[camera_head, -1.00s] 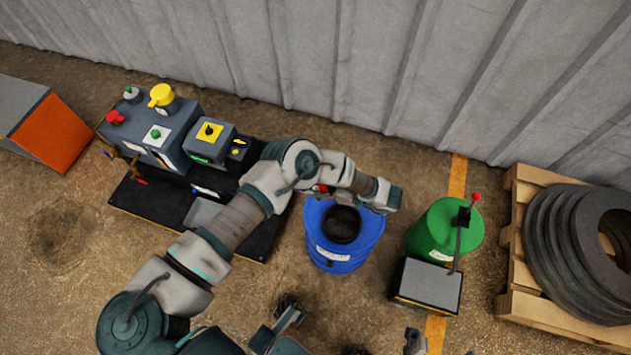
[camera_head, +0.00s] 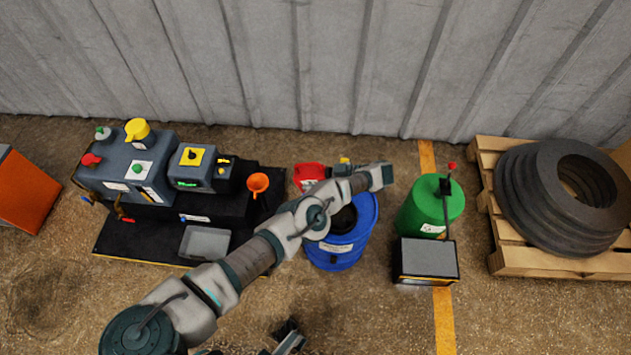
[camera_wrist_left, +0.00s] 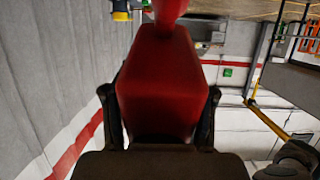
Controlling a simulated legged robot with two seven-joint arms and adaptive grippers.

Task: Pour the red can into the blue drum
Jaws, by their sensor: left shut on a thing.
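The red can (camera_head: 308,174) shows just behind and left of the blue drum (camera_head: 338,262), partly hidden by my left arm. In the left wrist view the red can (camera_wrist_left: 160,90) fills the middle, with my left gripper (camera_wrist_left: 160,122) shut around its sides. In the head view my left wrist and forearm cross over the drum, and the fingers are mostly hidden. The drum stands upright on the floor with a dark opening in its top, partly covered by my arm. I cannot tell the can's exact tilt or its height above the floor.
A green can (camera_head: 432,208) and a grey-topped box (camera_head: 428,258) stand right of the drum. A pallet (camera_head: 560,262) with dark rings is farther right. A machine (camera_head: 130,165) on a black base and an orange funnel (camera_head: 258,184) are left. A corrugated wall runs behind.

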